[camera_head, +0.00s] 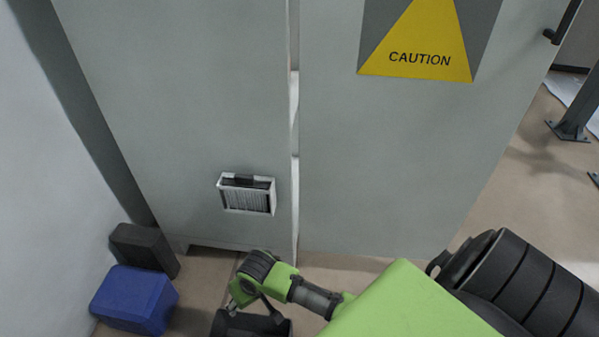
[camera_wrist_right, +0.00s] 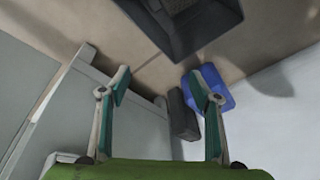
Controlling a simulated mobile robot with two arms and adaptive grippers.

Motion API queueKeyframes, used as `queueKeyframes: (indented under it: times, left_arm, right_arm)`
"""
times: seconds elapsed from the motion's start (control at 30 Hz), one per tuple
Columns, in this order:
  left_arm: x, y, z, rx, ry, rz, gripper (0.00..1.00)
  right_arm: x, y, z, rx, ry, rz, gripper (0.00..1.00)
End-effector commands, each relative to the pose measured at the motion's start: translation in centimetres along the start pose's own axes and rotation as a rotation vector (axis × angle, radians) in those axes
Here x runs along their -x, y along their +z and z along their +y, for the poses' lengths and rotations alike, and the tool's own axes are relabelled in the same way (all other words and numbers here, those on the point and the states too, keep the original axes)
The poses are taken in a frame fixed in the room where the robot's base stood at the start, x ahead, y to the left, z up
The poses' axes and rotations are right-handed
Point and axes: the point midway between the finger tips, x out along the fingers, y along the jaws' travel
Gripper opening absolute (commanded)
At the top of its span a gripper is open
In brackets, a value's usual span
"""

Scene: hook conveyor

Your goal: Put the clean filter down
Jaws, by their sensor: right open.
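A pleated filter with a pale frame (camera_head: 247,197) sits in the lower front of the grey cabinet; I cannot tell whether it is the clean one. My right gripper (camera_wrist_right: 163,83) is open, with nothing between its fingers in the wrist view. In the head view my right arm reaches low in front of the cabinet, above a dark bin (camera_head: 252,326). That bin also shows at the top of the wrist view (camera_wrist_right: 200,32), apart from the fingers. Something grey is partly visible inside it, cut off by the frame edge. My left gripper is out of view.
A blue box (camera_head: 134,298) and a dark grey box (camera_head: 143,247) stand on the floor by the left wall. The grey cabinet (camera_head: 200,90) blocks the space ahead; its right door (camera_head: 400,160) bears a caution sign. Open floor (camera_head: 540,190) lies to the right.

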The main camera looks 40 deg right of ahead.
Motion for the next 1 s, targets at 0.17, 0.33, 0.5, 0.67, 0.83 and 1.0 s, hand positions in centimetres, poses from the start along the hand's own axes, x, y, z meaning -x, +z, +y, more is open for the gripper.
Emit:
queueKeyframes:
  times: [0.17,0.33,0.5,0.67,0.83,1.0]
  left_arm:
    - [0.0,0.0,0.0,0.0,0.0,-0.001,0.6]
    - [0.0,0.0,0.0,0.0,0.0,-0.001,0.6]
    - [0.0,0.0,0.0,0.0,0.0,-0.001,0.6]
    - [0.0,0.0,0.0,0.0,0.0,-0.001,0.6]
    - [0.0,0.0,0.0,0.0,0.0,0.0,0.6]
    - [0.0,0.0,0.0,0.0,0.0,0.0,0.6]
  right_arm:
    - [-1.6,8.8,1.1,0.096,-0.006,-0.015,0.58]
    - [-1.7,14.9,3.1,0.177,0.021,-0.025,0.58]
    - [-1.4,17.9,4.5,0.224,0.045,-0.032,0.58]
    - [-1.3,18.4,4.8,0.236,0.051,-0.033,0.58]
    - [-1.3,18.4,4.7,0.235,0.05,-0.033,0.58]
    - [-1.3,18.4,4.7,0.234,0.05,-0.034,0.58]
